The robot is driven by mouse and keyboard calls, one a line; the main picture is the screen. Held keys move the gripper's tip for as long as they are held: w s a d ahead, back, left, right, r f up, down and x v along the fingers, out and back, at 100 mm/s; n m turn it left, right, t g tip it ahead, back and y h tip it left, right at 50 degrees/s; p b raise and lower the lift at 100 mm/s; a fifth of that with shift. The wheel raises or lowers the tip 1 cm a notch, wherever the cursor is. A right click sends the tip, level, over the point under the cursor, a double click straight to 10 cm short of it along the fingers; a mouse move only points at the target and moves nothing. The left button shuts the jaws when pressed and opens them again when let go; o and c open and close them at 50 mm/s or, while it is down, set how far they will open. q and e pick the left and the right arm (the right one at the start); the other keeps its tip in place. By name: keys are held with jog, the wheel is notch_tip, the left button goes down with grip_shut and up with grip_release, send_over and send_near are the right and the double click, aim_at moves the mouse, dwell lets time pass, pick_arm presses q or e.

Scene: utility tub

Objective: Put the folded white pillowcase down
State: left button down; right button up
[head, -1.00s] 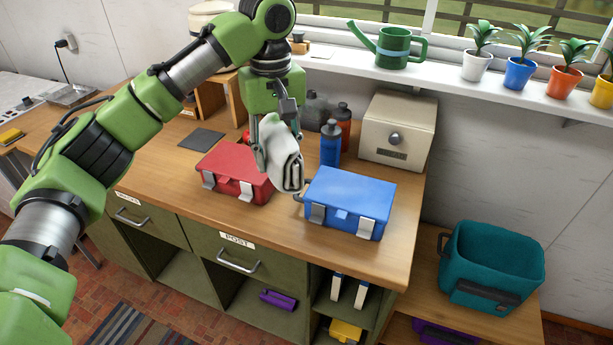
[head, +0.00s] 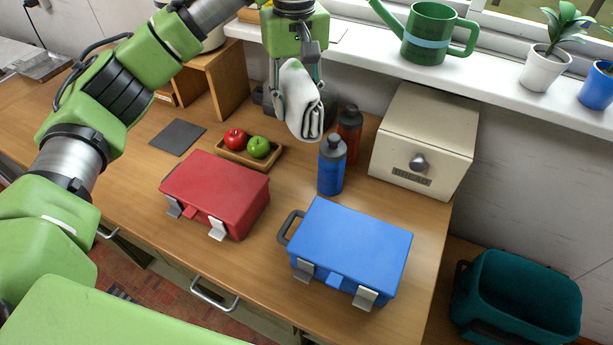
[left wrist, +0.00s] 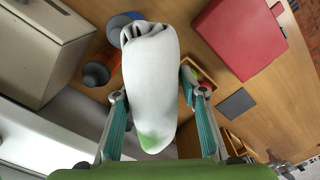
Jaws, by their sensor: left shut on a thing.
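The folded white pillowcase (head: 302,102) is a rolled white bundle held above the back of the wooden counter (head: 265,262). My left gripper (head: 297,85) is shut on it, with one finger on each side. In the left wrist view the pillowcase (left wrist: 152,80) hangs between the fingers of my left gripper (left wrist: 157,115) and hides part of the counter behind it. My right gripper is in neither view.
A red case (head: 216,192) and a blue case (head: 350,250) sit on the counter, bare wood between them. Near the pillowcase are a blue bottle (head: 331,168), a red bottle (head: 349,130) and a fruit tray (head: 236,155).

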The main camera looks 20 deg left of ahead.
aim_at(294, 128)
pick_arm(q)
jog(key=shift+s+f, duration=0.1)
jog(key=shift+f, duration=0.1)
jog(key=f, duration=0.1)
jog(key=s+f, duration=0.1)
jog(key=f, duration=0.1)
jog(key=s+f, duration=0.1)
jog(key=shift+f, duration=0.3)
jog(key=f, duration=0.2)
jog(key=f+p, duration=0.1)
jog(key=f, duration=0.5)
jog(key=shift+w+f+p, duration=0.15)
jog(key=shift+w+p, duration=0.2)
jog(key=shift+w+f+p, duration=0.15)
jog(key=shift+f+p, duration=0.15)
jog(key=shift+f, duration=1.6)
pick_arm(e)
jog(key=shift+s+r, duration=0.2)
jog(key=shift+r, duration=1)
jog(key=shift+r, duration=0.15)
pick_arm(q)
jog(key=c, duration=1.6)
grip_release()
jog(key=shift+f, duration=0.15)
